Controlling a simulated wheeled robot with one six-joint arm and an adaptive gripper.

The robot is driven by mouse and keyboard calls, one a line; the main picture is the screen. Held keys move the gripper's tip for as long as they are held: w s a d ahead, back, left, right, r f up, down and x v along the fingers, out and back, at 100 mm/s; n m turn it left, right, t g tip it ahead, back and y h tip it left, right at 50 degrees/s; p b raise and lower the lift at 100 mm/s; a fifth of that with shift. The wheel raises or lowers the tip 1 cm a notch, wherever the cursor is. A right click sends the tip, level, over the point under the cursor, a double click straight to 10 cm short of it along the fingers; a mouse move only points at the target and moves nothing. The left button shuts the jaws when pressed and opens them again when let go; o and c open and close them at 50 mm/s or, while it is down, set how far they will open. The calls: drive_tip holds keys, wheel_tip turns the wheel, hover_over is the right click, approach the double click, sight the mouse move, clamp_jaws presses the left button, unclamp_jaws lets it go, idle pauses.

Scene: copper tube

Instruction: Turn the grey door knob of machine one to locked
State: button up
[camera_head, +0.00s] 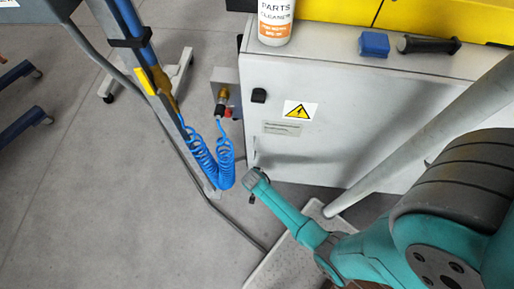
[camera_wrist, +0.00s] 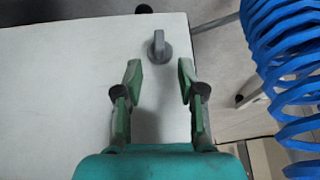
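My gripper (camera_wrist: 159,75) is open and empty. Its two green fingers point at the door, one on each side of the knob's line, with the knob beyond the tips and apart from them. In the head view my teal wrist (camera_head: 258,180) is beside the lower left of the white cabinet (camera_head: 370,115). I cannot clearly make out the fingers or the grey knob there.
A blue coiled hose (camera_head: 205,155) hangs close left of my wrist and fills the right of the wrist view (camera_wrist: 285,60). A black knob (camera_head: 259,95) and warning label (camera_head: 300,110) are on the cabinet. A bottle (camera_head: 275,20) and blue block (camera_head: 374,44) stand on top.

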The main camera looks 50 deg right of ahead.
drive_tip(key=shift+x, duration=2.65)
clamp_jaws()
drive_tip(key=shift+w+a+g+h, duration=0.1)
drive_tip(key=shift+w+g+h, duration=0.15)
drive_tip(key=shift+g+h, duration=0.2)
drive_tip(key=shift+w+a+f+n+g+h, duration=0.1)
drive_tip(key=shift+n+g+h, duration=0.15)
drive_tip(key=shift+g+h, duration=0.3)
drive_tip(key=shift+a+n+g+h, duration=0.1)
drive_tip(key=shift+n+g+h, duration=0.2)
drive_tip(key=shift+g, duration=0.4)
unclamp_jaws()
drive_tip(key=shift+d, duration=0.1)
